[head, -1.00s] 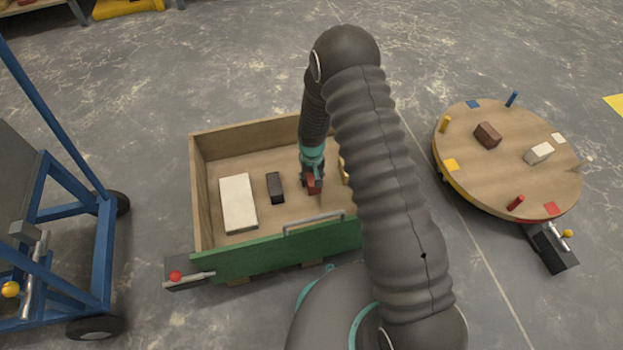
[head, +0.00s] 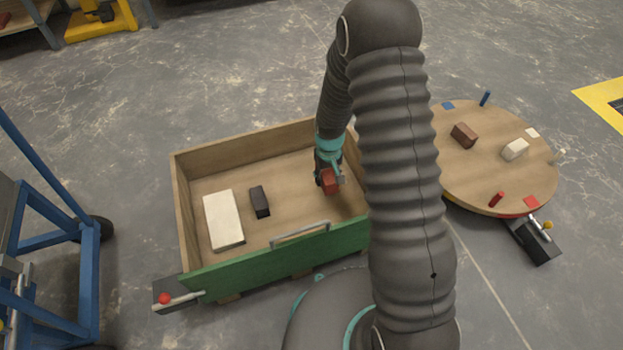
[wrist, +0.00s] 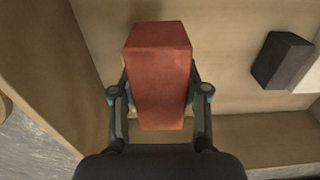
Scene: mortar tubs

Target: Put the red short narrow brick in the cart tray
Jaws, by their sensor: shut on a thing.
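My gripper (head: 328,172) is shut on a red brick (head: 329,182), and it holds the brick over the right part of an open wooden box with a green front (head: 280,258). In the wrist view the red brick (wrist: 160,75) sits between the two fingers, its long side pointing away from the palm. It appears raised above the box floor, though the gap is hard to judge. A blue-framed cart (head: 50,250) stands at the left edge, cut off by the frame. Its tray surface is not clearly seen.
In the box lie a white slab (head: 223,220) and a black brick (head: 260,201). A round wooden turntable (head: 490,185) at right carries a brown brick (head: 464,135), a cream brick (head: 515,149) and pegs. My arm hides the box's right end. Open floor lies behind the box.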

